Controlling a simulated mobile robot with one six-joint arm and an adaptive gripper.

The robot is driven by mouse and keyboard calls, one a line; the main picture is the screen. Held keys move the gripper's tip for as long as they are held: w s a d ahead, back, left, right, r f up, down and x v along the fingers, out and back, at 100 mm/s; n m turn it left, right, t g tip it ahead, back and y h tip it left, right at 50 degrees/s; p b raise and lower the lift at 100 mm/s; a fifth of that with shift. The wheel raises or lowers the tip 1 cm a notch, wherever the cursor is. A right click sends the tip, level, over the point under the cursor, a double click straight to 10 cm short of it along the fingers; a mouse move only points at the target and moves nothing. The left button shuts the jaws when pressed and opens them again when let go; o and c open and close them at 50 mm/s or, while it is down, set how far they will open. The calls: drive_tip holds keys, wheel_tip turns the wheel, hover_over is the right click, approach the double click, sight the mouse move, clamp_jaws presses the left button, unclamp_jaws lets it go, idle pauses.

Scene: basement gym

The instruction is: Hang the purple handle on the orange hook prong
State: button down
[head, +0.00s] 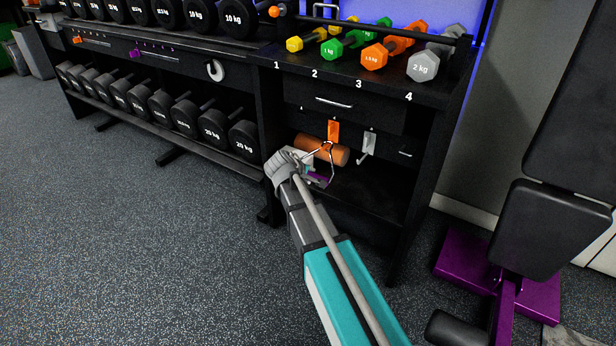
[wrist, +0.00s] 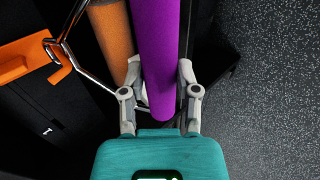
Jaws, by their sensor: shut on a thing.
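The purple handle (wrist: 157,50) is a smooth bar between the fingers of my gripper (wrist: 159,76), which is shut on it. In the head view only a little purple (head: 318,181) shows beside my gripper (head: 310,171). A bent metal wire loop (wrist: 64,50), seemingly the handle's, reaches toward the orange hook (wrist: 30,58). Its bend is at the prong in the wrist view; I cannot tell whether it sits over the prong or only beside it. In the head view the orange hook (head: 333,130) is on the rack front, with the wire just below it.
An orange roller (head: 338,154) lies behind the handle; it shows in the wrist view (wrist: 113,42). A grey hook (head: 368,143) is right of the orange one. Dumbbells (head: 422,66) stand on the rack top (head: 300,77). A bench (head: 540,230) stands right. Floor in front is clear.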

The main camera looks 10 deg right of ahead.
idle(0.4)
drive_tip(key=shift+c, duration=1.3)
unclamp_jaws()
drive_tip(key=shift+o, duration=1.3)
drive_tip(key=shift+r, duration=0.1)
drive_tip(key=p+v, duration=0.6)
drive_tip(key=v, duration=0.4)
drive_tip(key=shift+p, duration=0.35)
